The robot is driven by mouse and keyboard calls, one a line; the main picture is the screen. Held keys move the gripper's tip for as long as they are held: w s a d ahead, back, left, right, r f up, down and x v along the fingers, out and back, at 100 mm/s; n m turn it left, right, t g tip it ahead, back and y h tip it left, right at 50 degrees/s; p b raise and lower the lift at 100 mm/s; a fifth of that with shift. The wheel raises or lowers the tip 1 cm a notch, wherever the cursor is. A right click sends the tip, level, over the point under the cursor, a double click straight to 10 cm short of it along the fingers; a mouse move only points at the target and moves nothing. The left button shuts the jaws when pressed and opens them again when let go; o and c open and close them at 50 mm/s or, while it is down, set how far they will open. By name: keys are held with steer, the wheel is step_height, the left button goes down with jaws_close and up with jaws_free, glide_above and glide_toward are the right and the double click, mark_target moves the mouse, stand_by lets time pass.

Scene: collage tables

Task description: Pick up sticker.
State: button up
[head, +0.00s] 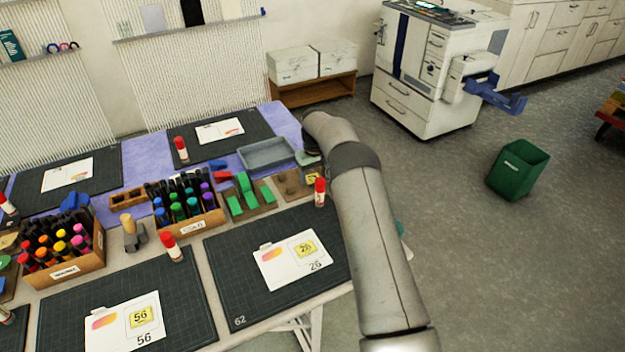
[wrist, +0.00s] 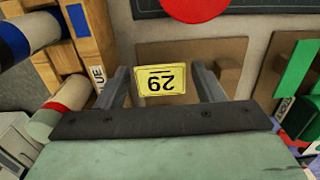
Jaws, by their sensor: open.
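A small yellow sticker (wrist: 161,79) with a black number, upside down and apparently 62, shows in the wrist view on a brown board (wrist: 150,50). My gripper (wrist: 164,84) is open. Its two grey fingers stand left and right of the sticker, with a gap on each side. In the head view the yellow sticker (head: 314,178) shows beside my arm near the table's right end. My gripper is mostly hidden there behind my arm.
A red-capped glue stick (head: 320,192) stands close to my arm. Brown holders with green blocks (head: 248,196), a grey tray (head: 266,153) and a marker box (head: 205,222) are to the left. A dark mat (head: 232,275) with a white card (head: 277,268) lies in front.

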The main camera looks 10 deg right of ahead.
steer(key=c, duration=0.7)
steer(key=shift+r, duration=0.1)
steer(key=shift+c, duration=0.2)
